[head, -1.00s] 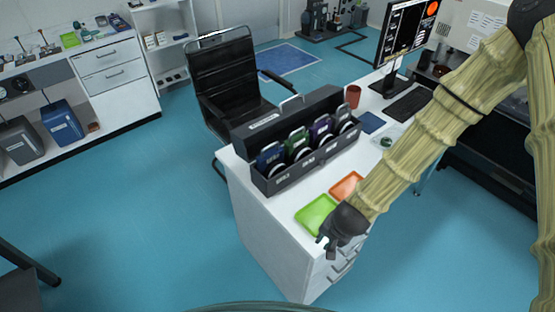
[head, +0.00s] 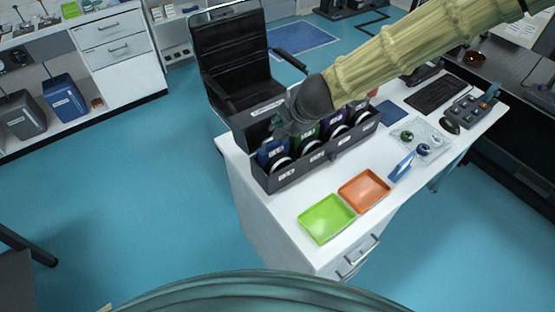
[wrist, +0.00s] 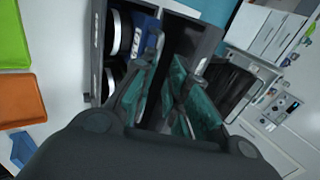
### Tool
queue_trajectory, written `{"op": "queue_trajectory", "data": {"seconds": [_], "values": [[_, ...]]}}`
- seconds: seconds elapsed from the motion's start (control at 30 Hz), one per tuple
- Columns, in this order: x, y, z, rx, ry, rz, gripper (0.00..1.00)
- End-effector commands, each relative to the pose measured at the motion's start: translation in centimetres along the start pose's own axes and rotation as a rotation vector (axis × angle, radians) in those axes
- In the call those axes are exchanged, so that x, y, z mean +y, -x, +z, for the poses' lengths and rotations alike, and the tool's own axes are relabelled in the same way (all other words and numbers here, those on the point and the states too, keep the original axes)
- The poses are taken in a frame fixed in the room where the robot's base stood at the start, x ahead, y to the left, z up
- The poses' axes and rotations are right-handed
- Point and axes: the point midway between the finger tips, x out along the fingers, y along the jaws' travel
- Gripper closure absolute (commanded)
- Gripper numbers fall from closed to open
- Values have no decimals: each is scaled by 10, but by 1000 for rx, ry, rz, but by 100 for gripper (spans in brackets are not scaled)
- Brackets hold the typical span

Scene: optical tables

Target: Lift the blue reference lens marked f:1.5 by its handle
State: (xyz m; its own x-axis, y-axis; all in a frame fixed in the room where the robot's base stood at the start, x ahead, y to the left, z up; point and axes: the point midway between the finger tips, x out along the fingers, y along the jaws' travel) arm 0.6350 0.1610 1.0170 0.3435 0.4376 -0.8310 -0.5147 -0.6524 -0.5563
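The blue lens (head: 273,151) stands in the leftmost slot of the long dark case (head: 310,168). Its mark is too small to read. In the wrist view the blue lens (wrist: 140,32) shows at the upper middle, with a pale ring beside it. My gripper (head: 281,126) is over the left end of the case, just above the blue lens, and hides part of it. In the wrist view my gripper (wrist: 166,58) has its two fingers apart, with nothing seen between them. The fingertips are close to the blue lens; whether they touch it I cannot tell.
Green (head: 331,209), purple (head: 333,119) and other lenses stand right of the blue one. The raised case lid (head: 262,112) is behind. A green tray (head: 325,218) and orange tray (head: 363,190) lie in front. A black chair (head: 236,55) stands behind the desk.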

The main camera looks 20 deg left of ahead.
Motion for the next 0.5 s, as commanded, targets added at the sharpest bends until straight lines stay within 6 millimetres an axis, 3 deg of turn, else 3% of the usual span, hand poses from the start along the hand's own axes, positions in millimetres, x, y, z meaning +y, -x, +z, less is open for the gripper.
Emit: {"op": "queue_trajectory", "data": {"seconds": [0.5], "values": [[4, -44, -6, 5, -9, 2, 84]]}}
